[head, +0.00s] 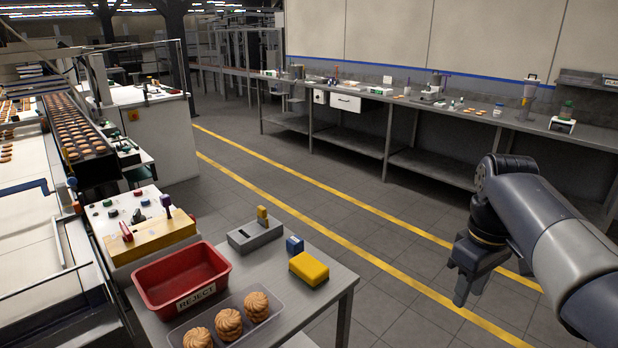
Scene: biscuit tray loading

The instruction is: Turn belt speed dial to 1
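A control panel (138,214) stands at the left beside the belt machine. I cannot tell which of these is the belt speed dial; no numbers are readable at this size. My gripper (469,290) hangs at the right over the floor, fingers pointing down, far from the panel and touching nothing. Its fingertips are seen at an angle, and I cannot tell the gap between them.
A grey table holds a red REJECT bin (182,279), a clear tray with biscuits (228,323), a grey box with a yellow lever (255,236), a blue block (294,245) and a yellow block (309,268). A long bench (420,108) lines the wall. The floor between is clear.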

